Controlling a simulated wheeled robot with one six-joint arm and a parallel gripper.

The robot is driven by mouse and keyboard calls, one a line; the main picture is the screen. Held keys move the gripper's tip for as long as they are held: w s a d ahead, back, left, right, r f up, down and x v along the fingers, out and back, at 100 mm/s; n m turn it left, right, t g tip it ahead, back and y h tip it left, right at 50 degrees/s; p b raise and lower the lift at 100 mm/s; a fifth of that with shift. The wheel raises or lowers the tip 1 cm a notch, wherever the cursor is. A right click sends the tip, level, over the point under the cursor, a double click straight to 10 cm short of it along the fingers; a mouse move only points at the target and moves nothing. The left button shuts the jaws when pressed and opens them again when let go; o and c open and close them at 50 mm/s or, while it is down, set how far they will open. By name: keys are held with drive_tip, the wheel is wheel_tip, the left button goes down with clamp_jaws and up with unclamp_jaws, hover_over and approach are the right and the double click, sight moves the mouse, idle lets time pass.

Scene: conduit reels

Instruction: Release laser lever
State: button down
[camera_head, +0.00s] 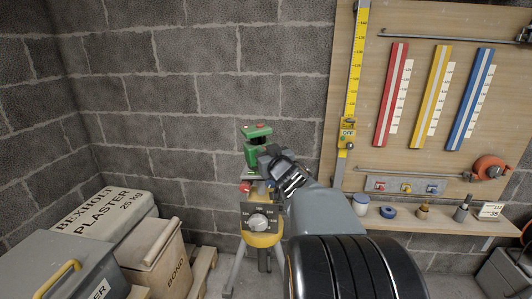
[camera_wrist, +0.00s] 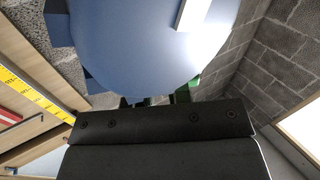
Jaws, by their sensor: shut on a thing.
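The laser unit (camera_head: 255,145) has a green top with red spots and stands on a tripod near the block wall in the head view. Below the green top is a yellow body with a dark dial plate (camera_head: 261,221) and a red knob (camera_head: 245,187) at its left. My gripper (camera_head: 268,163) reaches in from the right, just below the green top, and is shut on a part of the laser. The lever between the jaws is hidden by my gripper. In the wrist view a large blue-grey rounded surface fills the top, and small green parts (camera_wrist: 184,95) show below it.
A wooden board with a yellow scale (camera_head: 357,60) and red, yellow and blue strips hangs at the right. A shelf (camera_head: 400,221) below holds small items.

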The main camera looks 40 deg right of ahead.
drive_tip(key=shift+s+d+r+m+p, duration=0.15)
drive_tip(key=shift+d+m+p, duration=0.25)
drive_tip(key=shift+m+p, duration=0.6)
drive_tip(key=shift+f, duration=0.25)
drive_tip(key=c, duration=1.1)
unclamp_jaws()
drive_tip(key=shift+o, duration=0.2)
drive_tip(key=p+v, duration=0.2)
drive_tip(key=v, duration=1.1)
drive_tip(key=shift+s+a, duration=0.15)
drive_tip(key=shift+s, duration=0.2)
